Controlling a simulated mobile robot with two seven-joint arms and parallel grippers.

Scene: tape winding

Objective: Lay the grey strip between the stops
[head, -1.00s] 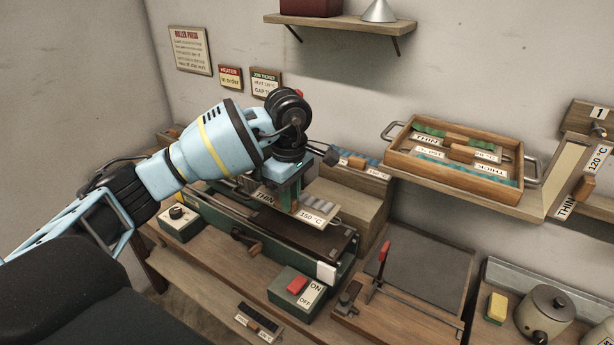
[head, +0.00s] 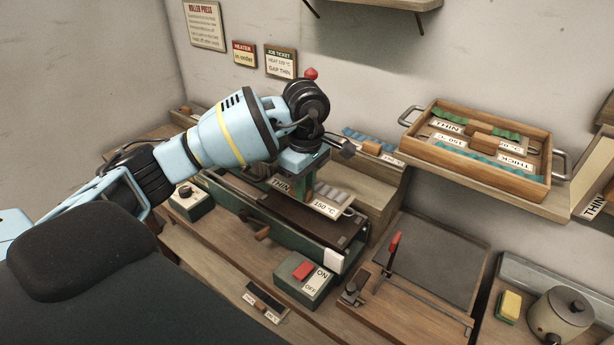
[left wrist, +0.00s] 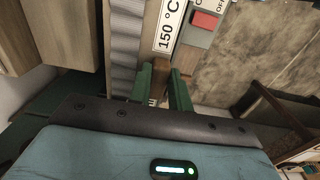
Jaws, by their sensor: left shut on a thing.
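The grey ribbed strip (head: 330,194), on a plate labelled THIN and 150 °C, is in my left gripper (head: 301,190). In the left wrist view the green fingers (left wrist: 160,90) are shut on the plate's wooden grip (left wrist: 160,76), and the grey strip (left wrist: 125,48) lies beside it. The plate is over the dark bed (head: 312,226) of the green roller press; I cannot tell whether it touches. The arm hides part of the press, and I cannot make out the stops clearly. My right gripper is not in view.
A switch box (head: 304,278) with a red button stands in front of the press. A wooden tray (head: 548,160) of other strips is on the shelf at right. A board with a red-handled lever (head: 394,245), a sponge (head: 510,305) and a pot (head: 556,315) are at lower right.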

